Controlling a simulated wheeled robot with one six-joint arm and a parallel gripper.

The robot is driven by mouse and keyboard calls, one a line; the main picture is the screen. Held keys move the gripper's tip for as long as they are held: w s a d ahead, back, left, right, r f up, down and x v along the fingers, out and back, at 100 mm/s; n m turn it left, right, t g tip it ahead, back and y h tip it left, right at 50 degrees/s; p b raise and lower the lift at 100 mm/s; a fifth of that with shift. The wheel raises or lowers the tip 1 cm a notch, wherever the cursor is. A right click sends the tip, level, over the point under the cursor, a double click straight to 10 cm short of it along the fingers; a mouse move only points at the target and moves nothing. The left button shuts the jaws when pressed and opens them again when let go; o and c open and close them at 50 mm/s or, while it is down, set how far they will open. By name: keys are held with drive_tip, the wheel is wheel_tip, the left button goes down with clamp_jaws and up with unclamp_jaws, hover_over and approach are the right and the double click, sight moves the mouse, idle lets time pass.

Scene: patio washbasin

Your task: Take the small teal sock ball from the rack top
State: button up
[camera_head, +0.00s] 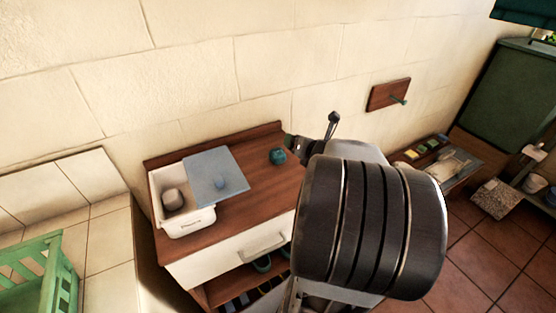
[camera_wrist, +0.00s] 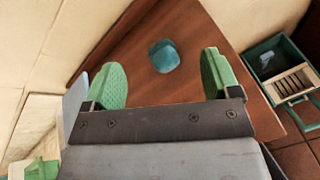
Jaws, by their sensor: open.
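The small teal sock ball (camera_head: 278,156) sits on the brown wooden rack top (camera_head: 245,190), toward the back near the wall. In the wrist view the sock ball (camera_wrist: 164,56) lies on bare wood, ahead of my gripper (camera_wrist: 162,78) and between the lines of its two green fingers. My gripper is open and empty, with the fingers wide apart. In the head view my arm covers the right part of the rack, and only a bit of my gripper (camera_head: 290,142) shows beside the ball. I cannot tell the height of the fingers above the wood.
A wooden wall hook board (camera_head: 388,95) is at the right. A green crate (camera_head: 40,280) stands at lower left. Wood around the ball is clear.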

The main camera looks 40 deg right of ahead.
sight(283, 157)
drive_tip(key=s+f+n+y, duration=0.1)
drive_tip(key=n, duration=0.1)
drive_tip(key=s+f+n+y, duration=0.1)
drive_tip(key=n, duration=0.2)
drive_tip(key=s+f+n+y, duration=0.1)
drive_tip(key=n, duration=0.1)
drive_tip(key=shift+s+d+f+n+y+b, duration=0.1)
drive_tip(key=shift+s+f+n+y+b, duration=0.2)
drive_tip(key=shift+s+b, duration=0.1)
drive_tip(key=shift+s+f+n+y, duration=0.25)
drive_tip(key=shift+n+y, duration=0.15)
drive_tip(key=shift+n, duration=0.1)
drive_tip(key=shift+w+a+f+n, duration=0.2)
drive_tip(key=shift+w+a+n, duration=0.05)
drive_tip(key=shift+a+n, duration=0.05)
drive_tip(key=x, duration=0.8)
drive_tip(key=shift+a+r, duration=0.1)
drive_tip(key=shift+p+x, duration=0.7)
drive_tip(key=shift+x, duration=1.7)
drive_tip(key=shift+s, duration=0.1)
drive_tip(key=shift+c, duration=0.5)
drive_tip(key=c, duration=0.9)
